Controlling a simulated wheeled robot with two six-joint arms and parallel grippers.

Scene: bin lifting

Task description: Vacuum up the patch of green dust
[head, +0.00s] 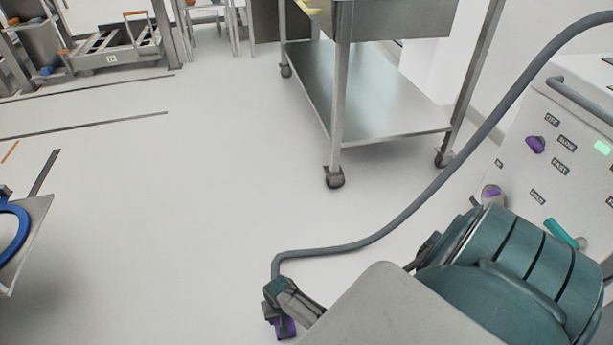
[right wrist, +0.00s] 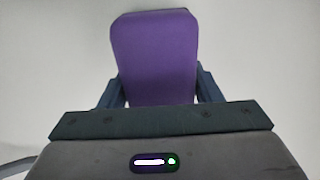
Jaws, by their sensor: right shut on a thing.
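My right gripper (head: 280,316) is low over the floor in the head view, shut on a purple nozzle piece (head: 286,328). In the right wrist view, the dark fingers stand on both sides of the purple nozzle (right wrist: 155,50), with pale floor around it. A grey hose (head: 345,246) runs from near the gripper, across the floor and up to the top right. The pale vacuum machine (head: 570,110) at the right has knobs, labels and a green light. No green dust shows in either view. My left gripper is not in view.
A steel trolley (head: 385,110) on casters stands beyond the hose. A surface (head: 32,222) with a blue ring (head: 12,235) is at the left edge. A grey cart (head: 115,55) stands at the back left. The middle floor is clear.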

